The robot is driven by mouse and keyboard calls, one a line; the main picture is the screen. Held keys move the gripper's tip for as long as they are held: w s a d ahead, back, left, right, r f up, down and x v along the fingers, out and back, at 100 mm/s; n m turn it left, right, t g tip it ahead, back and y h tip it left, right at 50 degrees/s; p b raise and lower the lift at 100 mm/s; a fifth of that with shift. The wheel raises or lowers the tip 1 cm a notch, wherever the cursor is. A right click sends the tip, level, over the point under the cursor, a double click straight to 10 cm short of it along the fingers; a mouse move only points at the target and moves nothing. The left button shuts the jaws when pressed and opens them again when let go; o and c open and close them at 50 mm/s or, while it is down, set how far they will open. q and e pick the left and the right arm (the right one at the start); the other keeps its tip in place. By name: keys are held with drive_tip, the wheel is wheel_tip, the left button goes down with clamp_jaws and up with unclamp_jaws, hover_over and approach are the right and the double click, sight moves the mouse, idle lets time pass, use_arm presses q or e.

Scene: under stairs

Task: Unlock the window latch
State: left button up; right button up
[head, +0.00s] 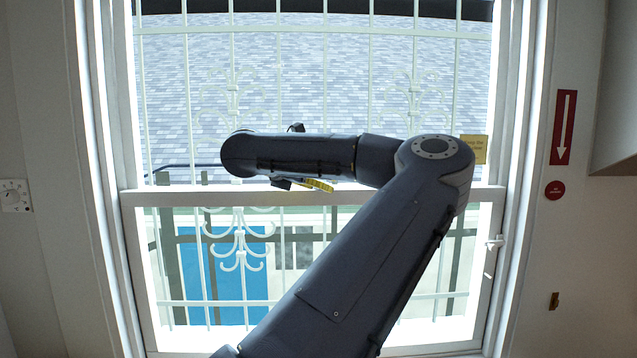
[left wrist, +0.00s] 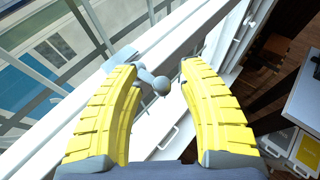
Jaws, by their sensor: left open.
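The window latch (left wrist: 161,86) shows in the left wrist view as a small grey lever with a round knob. It sits at the white window rail, between the two yellow fingers of my left gripper (left wrist: 160,72). The fingers are apart on either side of it; I cannot tell whether the left finger touches the lever. In the head view the window's middle rail (head: 400,196) runs across behind my arm. There only a yellow strip of my left gripper (head: 318,185) shows under my dark arm link, and the latch is not clearly visible. My right gripper is not in view.
White bars (head: 240,250) stand behind the glass. A small white fitting (head: 494,243) is on the window's right side. A yellow note (head: 474,149) and a red arrow sign (head: 564,127) are at the right.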

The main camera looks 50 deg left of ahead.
use_arm(q)
drive_tip(key=shift+s, duration=0.1)
drive_tip(key=v, duration=1.2)
idle(0.4)
